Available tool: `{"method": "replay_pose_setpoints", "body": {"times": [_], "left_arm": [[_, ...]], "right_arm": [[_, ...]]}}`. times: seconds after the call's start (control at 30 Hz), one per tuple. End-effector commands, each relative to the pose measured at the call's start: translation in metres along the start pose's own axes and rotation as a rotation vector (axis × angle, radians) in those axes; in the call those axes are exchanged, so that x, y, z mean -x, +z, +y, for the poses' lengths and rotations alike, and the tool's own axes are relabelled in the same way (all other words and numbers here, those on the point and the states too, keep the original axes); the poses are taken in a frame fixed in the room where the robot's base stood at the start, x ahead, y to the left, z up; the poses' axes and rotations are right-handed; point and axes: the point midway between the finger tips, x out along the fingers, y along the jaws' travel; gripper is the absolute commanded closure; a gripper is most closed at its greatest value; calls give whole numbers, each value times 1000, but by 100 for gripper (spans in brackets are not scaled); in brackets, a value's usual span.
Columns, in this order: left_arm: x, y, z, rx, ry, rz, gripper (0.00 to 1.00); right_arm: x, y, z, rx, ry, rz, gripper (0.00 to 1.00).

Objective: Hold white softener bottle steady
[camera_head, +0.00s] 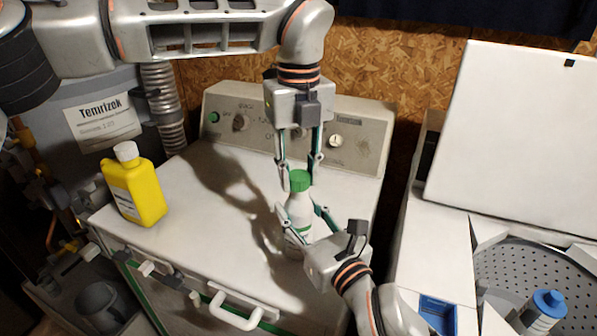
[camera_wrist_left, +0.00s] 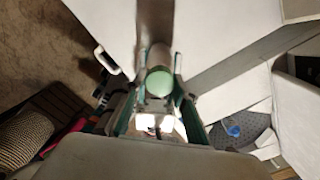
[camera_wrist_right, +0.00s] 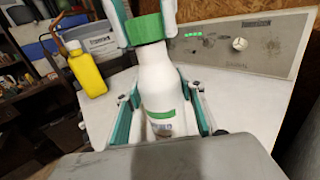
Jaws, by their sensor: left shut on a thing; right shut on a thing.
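The white softener bottle (camera_head: 298,213) with a green cap (camera_head: 299,180) stands upright on the white machine top. It fills the middle of the right wrist view (camera_wrist_right: 158,88). My left gripper (camera_head: 299,184) comes down from above and is shut on the green cap, which also shows in the left wrist view (camera_wrist_left: 159,82). My right gripper (camera_head: 298,222) comes from the front right and is shut around the bottle's body, one finger on each side. The bottle's lower part is partly hidden by my right gripper.
A yellow bottle (camera_head: 137,190) with a white cap stands on the machine top (camera_head: 200,235) at the left. A control panel (camera_head: 355,135) rises behind. At the right, an open washer drum (camera_head: 500,265) holds a blue-capped bottle (camera_head: 540,308). The machine top between the bottles is clear.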

Motion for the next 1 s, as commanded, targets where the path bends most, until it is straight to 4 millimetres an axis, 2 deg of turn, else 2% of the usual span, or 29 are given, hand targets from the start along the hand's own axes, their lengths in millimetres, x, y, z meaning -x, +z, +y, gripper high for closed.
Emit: {"method": "replay_pose_setpoints", "body": {"times": [0.37, 0.7, 1.0], "left_arm": [[0, -1, -1, 48, -1, 1, 100], [0, -1, -1, 384, -1, 1, 100], [0, -1, -1, 435, -1, 1, 100]], "right_arm": [[0, 0, 0, 1, 1, 0, 98], [0, 0, 1, 1, 1, 0, 98], [0, 0, 1, 1, 2, 0, 98]]}}
